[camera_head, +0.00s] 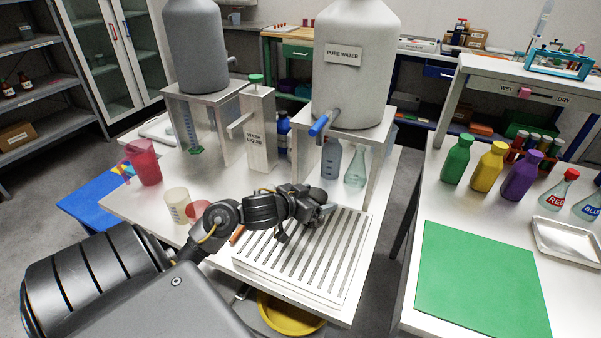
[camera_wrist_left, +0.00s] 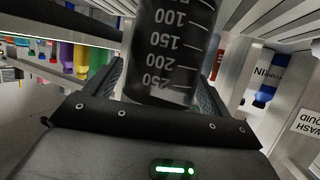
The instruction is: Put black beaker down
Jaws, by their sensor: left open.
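The black beaker (camera_wrist_left: 175,50) is dark and see-through with white volume marks. In the left wrist view it stands between the two fingers of my left gripper (camera_wrist_left: 165,85), which is open around it. That picture is upside down, and the beaker's lower end points toward pale slats. Whether the beaker touches the slats cannot be told. In the head view my left gripper (camera_head: 318,208) is over the slatted drain rack (camera_head: 300,262), at its back part. The beaker is mostly or wholly hidden there by the gripper. My right gripper is not in view.
The pure water tank (camera_head: 357,85) with a blue tap (camera_head: 320,125) stands just behind the gripper. A grey bottle (camera_head: 331,160) and a clear flask (camera_head: 355,168) are under it. A cream beaker (camera_head: 177,203) stands left. The rack's front is bare.

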